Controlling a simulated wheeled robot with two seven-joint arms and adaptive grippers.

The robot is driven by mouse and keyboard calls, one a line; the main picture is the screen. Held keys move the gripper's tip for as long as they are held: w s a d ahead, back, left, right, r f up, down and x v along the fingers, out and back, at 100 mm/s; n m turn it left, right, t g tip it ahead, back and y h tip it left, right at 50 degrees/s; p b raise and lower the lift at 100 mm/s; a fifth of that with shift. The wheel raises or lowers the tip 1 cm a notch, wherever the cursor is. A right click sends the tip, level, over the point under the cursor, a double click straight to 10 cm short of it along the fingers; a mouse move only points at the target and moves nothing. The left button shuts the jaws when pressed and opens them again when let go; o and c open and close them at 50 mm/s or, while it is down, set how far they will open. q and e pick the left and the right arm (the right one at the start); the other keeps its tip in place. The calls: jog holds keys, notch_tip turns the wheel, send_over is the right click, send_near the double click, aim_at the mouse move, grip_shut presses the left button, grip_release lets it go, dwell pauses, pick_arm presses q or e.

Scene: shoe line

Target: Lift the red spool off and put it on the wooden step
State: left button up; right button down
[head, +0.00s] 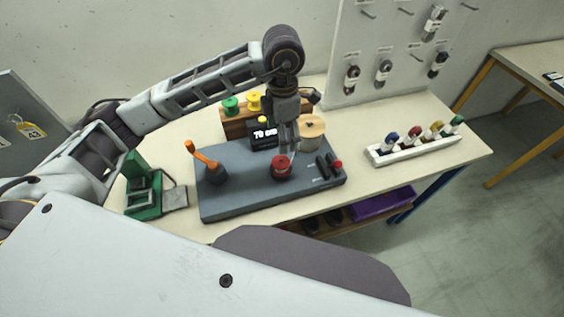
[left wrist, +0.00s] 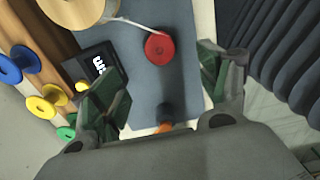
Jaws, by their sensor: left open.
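The red spool (head: 281,168) sits on the grey base (head: 240,198), toward its right half. It also shows in the left wrist view (left wrist: 159,47), beyond and between my fingertips, with a pale strand running from it toward a tan round piece. My left gripper (head: 287,148) points down just above the red spool; in the left wrist view its green-padded fingers (left wrist: 160,85) are spread with nothing between them. The wooden step (head: 237,130) stands behind the base with green and yellow spools on it; its wood (left wrist: 40,42) shows at left in the left wrist view.
A black display (head: 263,134) and the tan round piece (head: 313,128) stand near the base's back edge. An orange-handled lever (head: 203,157) rises at the base's left. A green fixture (head: 143,190) is farther left. A white rack of spools (head: 412,146) stands right.

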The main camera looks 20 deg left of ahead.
pick_arm(q)
jog(key=p, duration=0.1)
send_over(282, 162)
notch_tip(282, 162, down, 8)
jog(key=shift+w+r, duration=0.1)
jog(key=shift+r, duration=0.15)
jog(key=shift+f, duration=0.55)
pick_arm(e)
jog(key=shift+a+r, duration=0.15)
jog(key=shift+r, duration=0.4)
